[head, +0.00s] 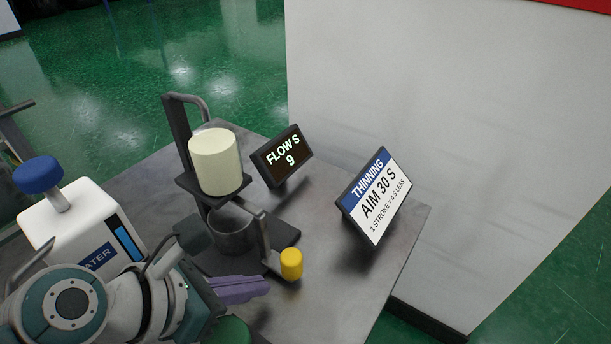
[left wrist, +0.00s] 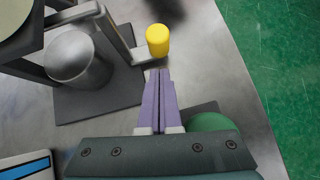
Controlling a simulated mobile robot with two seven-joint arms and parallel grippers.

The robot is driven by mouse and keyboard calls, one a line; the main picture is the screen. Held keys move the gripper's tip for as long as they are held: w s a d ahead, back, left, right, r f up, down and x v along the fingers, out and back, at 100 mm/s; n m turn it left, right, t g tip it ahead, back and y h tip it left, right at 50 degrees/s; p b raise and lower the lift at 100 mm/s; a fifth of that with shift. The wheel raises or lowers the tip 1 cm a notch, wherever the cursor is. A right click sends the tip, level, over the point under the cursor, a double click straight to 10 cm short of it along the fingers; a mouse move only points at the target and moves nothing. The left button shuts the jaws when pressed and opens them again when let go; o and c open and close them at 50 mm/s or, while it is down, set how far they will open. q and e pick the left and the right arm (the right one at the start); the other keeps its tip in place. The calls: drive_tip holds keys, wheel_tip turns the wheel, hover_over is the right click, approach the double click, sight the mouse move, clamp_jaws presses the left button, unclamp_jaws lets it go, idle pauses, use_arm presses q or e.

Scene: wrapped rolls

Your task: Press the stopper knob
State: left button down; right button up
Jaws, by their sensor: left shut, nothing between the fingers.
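The yellow stopper knob (head: 291,263) sits at the end of a grey lever on the flow-cup stand (head: 178,135). It also shows in the left wrist view (left wrist: 158,40), just beyond my fingertips. My left gripper (head: 268,286) has purple fingers, shut together and empty. In the left wrist view the fingertips (left wrist: 157,71) point at the knob, with a small gap in the picture. I cannot tell their height relative to it. A cream cup (head: 215,162) sits on the stand's upper plate, above a grey metal beaker (head: 231,230). My right gripper is not in view.
A display (head: 282,157) reads "FLOW S 9". A tilted sign (head: 375,197) reads "THINNING, AIM 30 S". A white water container (head: 75,229) with a blue knob (head: 38,175) stands at left. A green round object (left wrist: 212,122) is beside my fingers.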

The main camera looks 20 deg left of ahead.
sight(288, 251)
use_arm(q)
drive_tip(key=shift+w+d, duration=0.35)
drive_tip(key=shift+w, duration=0.2)
drive_tip(key=shift+w+d, duration=0.3)
drive_tip(key=shift+w, duration=0.2)
drive_tip(key=w, duration=0.1)
drive_tip(key=w+d, duration=0.1)
drive_tip(key=w, duration=0.2)
drive_tip(key=shift+w+d+b, duration=0.1)
drive_tip(key=shift+d+b, duration=0.15)
drive_tip(key=shift+b, duration=0.05)
drive_tip(key=shift+r, duration=0.1)
